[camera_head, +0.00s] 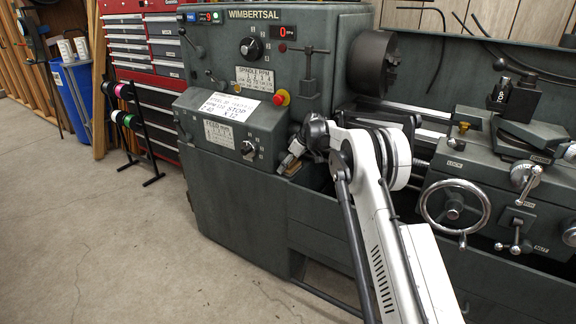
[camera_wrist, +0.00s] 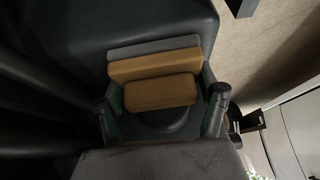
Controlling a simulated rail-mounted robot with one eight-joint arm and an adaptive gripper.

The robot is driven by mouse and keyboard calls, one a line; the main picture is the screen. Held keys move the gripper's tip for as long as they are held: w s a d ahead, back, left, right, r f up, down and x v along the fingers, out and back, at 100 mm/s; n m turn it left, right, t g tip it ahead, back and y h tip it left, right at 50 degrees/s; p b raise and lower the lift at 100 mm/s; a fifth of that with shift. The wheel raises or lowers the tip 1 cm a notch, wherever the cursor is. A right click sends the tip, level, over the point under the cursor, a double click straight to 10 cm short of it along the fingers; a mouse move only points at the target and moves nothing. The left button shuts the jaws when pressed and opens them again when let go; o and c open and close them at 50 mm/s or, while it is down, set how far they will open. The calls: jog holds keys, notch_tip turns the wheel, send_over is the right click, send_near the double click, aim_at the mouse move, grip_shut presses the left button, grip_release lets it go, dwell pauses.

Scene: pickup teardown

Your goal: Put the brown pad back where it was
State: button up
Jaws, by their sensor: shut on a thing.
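In the wrist view a brown pad (camera_wrist: 160,92), a rounded block, sits between the two fingers of my gripper (camera_wrist: 163,98). My gripper is shut on it. Right behind it is a second, wider brown piece (camera_wrist: 153,67), with a grey strip (camera_wrist: 153,47) beyond. I cannot tell whether these are separate from the held pad. In the head view my gripper (camera_head: 289,158) is low at the lathe's headstock, just right of the control box. A small bit of brown shows under it, and the rest of the pad is hidden there.
The green-grey lathe (camera_head: 235,190) fills the middle and right. The chuck (camera_head: 378,62) and handwheel (camera_head: 453,208) are to the right.

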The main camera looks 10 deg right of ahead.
jog(key=o, duration=0.8)
jog(key=shift+f, duration=0.1)
jog(key=shift+o, duration=0.2)
jog(key=p+v, duration=0.2)
jog(key=v, duration=1)
